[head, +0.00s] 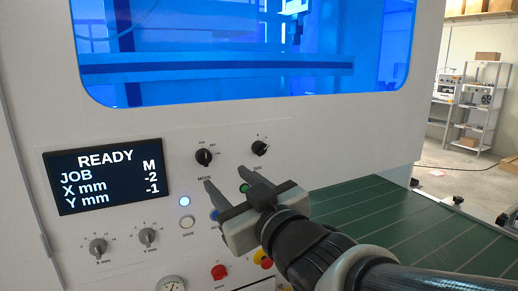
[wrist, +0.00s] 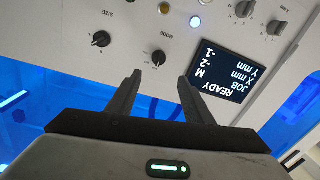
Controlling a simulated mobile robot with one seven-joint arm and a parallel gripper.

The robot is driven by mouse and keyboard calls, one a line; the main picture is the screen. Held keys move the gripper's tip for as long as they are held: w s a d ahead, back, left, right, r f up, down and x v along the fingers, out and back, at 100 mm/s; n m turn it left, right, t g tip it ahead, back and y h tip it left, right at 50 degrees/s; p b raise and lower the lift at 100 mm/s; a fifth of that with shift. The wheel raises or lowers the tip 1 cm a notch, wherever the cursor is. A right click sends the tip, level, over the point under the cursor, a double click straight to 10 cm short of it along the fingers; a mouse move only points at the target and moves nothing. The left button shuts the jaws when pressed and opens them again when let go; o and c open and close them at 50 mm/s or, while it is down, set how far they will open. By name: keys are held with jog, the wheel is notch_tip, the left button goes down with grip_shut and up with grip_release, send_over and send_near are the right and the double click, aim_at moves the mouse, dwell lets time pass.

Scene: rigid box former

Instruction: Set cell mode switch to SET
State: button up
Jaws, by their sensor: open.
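The mode switch (head: 204,157) is a black rotary knob on the white machine front, above its MODE label and right of the display. Small position labels are printed around its top, too small to read surely, and I cannot tell which one it points at. In the wrist view, turned upside down, the mode switch (wrist: 158,58) shows just beyond the gap between my fingertips. My gripper (head: 228,178) is open and empty, in front of the panel below and right of the knob in the head view. My gripper (wrist: 160,78) is not touching the knob as far as I see.
The SIZE knob (head: 259,147) is right of the mode switch. The display (head: 108,174) reads READY, JOB M, X -2, Y -1. A green conveyor (head: 375,205) lies right.

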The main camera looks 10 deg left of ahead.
aim_at(207, 160)
jog(key=p+x, duration=0.2)
jog(key=x, duration=1)
jog(key=shift+w, duration=0.45)
jog(key=c, duration=1.1)
jog(key=shift+o, duration=0.3)
jog(key=shift+f+m+b, duration=0.15)
jog(key=shift+m+b, duration=0.45)
jog(key=shift+m, duration=0.1)
jog(key=shift+m+b, duration=0.95)
jog(key=shift+m, duration=0.15)
jog(key=m+b, duration=0.3)
jog(key=m, duration=0.2)
jog(key=shift+t, duration=0.4)
jog(key=shift+m, duration=0.3)
